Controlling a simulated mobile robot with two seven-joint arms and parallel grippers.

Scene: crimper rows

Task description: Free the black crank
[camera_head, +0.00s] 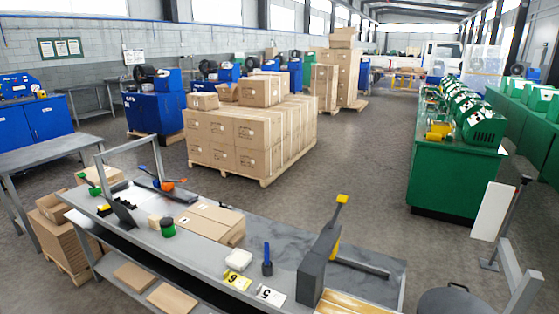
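I cannot clearly single out a black crank in the head view. On the long grey workbench (285,236) a dark grey upright block (312,272) stands near the right end. A yellow-tipped handle (341,203) rises behind it, and a dark bar (365,268) lies flat to its right. A flat black piece (158,187) lies near the bench's left end, by a small orange part (166,186). A blue-handled tool (267,258) stands upright left of the block. Neither of my grippers is in view.
The bench also holds flat cardboard (210,222), a green-and-black round container (168,229), a white block (238,259) and number cards (270,295). A round stool (455,301) and a panel on a post (492,211) stand at right. Open floor (360,165) lies beyond.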

